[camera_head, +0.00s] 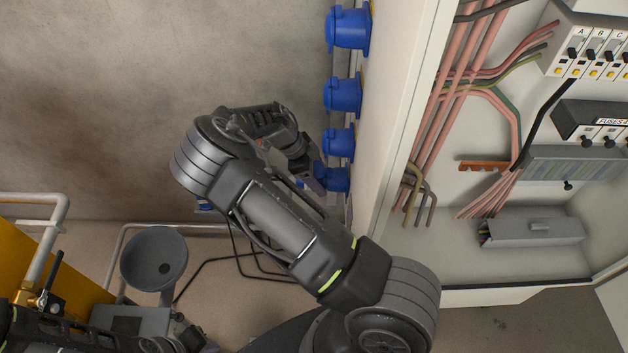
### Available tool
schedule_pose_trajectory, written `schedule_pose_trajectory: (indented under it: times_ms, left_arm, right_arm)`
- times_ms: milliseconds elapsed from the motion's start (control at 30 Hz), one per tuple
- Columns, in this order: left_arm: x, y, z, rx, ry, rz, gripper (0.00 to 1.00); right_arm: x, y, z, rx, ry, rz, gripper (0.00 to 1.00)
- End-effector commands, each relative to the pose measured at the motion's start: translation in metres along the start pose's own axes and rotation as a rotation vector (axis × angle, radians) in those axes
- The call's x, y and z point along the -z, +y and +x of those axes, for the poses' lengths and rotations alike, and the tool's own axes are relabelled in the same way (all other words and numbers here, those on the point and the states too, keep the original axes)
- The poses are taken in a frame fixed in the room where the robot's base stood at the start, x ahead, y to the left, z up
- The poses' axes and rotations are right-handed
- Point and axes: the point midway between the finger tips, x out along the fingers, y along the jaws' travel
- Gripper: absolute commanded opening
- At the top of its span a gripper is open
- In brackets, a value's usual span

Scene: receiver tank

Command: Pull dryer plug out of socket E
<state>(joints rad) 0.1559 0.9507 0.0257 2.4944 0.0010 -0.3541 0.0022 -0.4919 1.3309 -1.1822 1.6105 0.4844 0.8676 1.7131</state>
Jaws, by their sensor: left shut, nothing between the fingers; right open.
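Several blue sockets stick out in a column from the side of the white cabinet: the top one (348,28), one below it (342,95), a third (340,143) and the lowest visible one (335,179). I cannot read their letters. My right gripper (314,178) is at the lowest visible socket, fingers open and partly hidden by its own wrist. I cannot tell whether a plug sits between them. My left gripper (192,338) is low at the left, shut and empty, apart from the sockets.
The open cabinet (400,110) with wires and breakers stands at the right. Black cables (238,258) hang behind my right arm. A grey funnel (154,257), white pipes (52,215) and a yellow panel (25,262) stand at the left, near my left arm.

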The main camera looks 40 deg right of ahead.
Motion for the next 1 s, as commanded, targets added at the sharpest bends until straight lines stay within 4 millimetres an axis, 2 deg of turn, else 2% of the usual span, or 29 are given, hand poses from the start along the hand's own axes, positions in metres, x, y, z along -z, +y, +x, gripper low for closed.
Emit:
schedule_pose_trajectory:
  times_ms: [567, 1000]
  left_arm:
    - [0.0, -0.0007, 0.0019, 0.0, 0.0, 0.0, 0.0]
    - [0.0, -0.0007, 0.0019, 0.0, 0.0, 0.0, 0.0]
  right_arm:
    - [0.0001, 0.0001, 0.0002, 0.0, 0.001, 0.0, 0.71]
    - [0.0001, -0.0001, 0.0, 0.0, 0.0, 0.0, 0.37]
